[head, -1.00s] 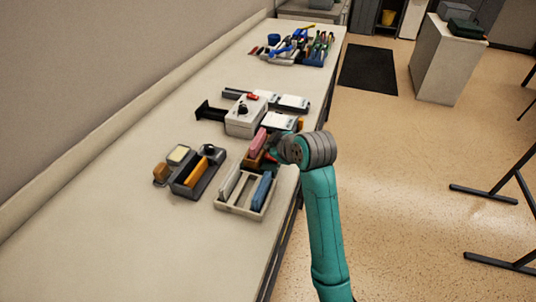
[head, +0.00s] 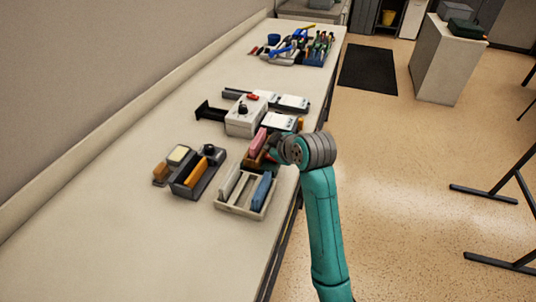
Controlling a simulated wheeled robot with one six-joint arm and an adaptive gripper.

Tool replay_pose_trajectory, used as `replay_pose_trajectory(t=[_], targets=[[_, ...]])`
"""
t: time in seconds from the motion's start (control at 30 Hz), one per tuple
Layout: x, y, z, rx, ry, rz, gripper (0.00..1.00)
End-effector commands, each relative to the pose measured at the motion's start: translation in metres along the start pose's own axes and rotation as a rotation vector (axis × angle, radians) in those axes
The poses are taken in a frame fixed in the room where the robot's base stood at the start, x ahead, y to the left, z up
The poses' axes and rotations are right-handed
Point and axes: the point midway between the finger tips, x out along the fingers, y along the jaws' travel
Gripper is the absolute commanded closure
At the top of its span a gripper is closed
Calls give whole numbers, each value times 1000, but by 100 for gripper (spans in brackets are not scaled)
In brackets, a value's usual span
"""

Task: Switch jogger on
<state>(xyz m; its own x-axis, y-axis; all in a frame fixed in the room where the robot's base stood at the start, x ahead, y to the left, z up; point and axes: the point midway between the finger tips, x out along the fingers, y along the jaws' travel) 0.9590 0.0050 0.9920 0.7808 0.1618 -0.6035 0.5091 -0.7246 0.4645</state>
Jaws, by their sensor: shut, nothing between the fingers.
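What looks like the jogger is a pale box (head: 240,124) on the long bench, with a black knob and a red switch (head: 252,97) on its top. I cannot tell the switch's position. My gripper (head: 272,150) is at the bench's right side, nearer to me than the box and apart from the switch. It is shut and small in view, partly hidden by my own wrist. It is close to a pink block (head: 258,141), and whether they touch is unclear.
White-topped devices (head: 279,121) lie right of the box. Nearer are a tray (head: 231,205) with upright blocks and a dark holder (head: 201,183). Tools (head: 300,50) crowd the far end. The bench's near part is clear.

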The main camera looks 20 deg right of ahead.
Motion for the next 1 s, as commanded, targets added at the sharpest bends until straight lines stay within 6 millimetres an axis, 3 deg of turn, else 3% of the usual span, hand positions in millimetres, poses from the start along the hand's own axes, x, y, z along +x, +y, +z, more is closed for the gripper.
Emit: replay_pose_trajectory(t=[1.0], targets=[[7,-6,5,0,0,-1,100]])
